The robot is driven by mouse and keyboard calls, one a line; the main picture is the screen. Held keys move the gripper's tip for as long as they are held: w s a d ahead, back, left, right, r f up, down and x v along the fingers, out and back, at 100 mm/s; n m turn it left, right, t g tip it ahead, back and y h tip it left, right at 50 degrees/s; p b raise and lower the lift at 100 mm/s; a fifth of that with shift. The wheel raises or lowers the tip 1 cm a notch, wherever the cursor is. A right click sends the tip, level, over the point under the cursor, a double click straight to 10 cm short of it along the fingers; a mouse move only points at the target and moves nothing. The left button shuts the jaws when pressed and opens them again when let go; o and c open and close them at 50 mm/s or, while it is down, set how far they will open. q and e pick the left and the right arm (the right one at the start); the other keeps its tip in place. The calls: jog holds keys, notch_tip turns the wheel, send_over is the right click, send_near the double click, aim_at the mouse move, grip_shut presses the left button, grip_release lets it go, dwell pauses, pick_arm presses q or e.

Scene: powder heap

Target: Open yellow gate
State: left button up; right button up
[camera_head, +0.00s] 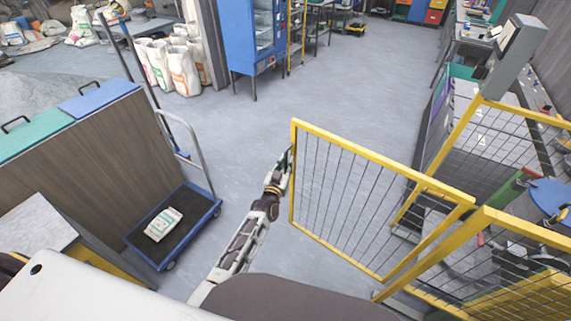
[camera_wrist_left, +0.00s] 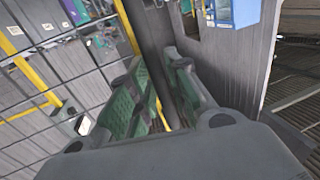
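The yellow gate (camera_head: 375,160) is a yellow-framed wire mesh panel in the head view. It stands swung out at an angle from the yellow fence (camera_head: 500,215) on the right. My left gripper (camera_head: 288,158) is upright beside the gate's free left edge, close to the yellow bar. In the left wrist view its two green-padded fingers (camera_wrist_left: 158,75) are spread apart. A yellow bar (camera_wrist_left: 127,28) runs behind the left finger and shows again in the gap; I cannot tell whether it touches the pads. My right gripper is not in view.
A blue cart (camera_head: 205,213) carrying a small bag (camera_head: 163,224) stands left of my arm. A wooden-sided bin with green and blue lids (camera_head: 100,95) is behind it. A blue cabinet (camera_head: 250,40) stands at the back. Grey floor (camera_head: 340,90) beyond the gate is clear.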

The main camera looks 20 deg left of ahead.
pick_arm(q)
jog(key=shift+o, duration=1)
jog(key=shift+s, duration=0.1)
jog(key=shift+s, duration=0.1)
jog(key=s, duration=1.1)
jog(key=shift+s+a, duration=0.3)
jog(key=shift+a, duration=0.05)
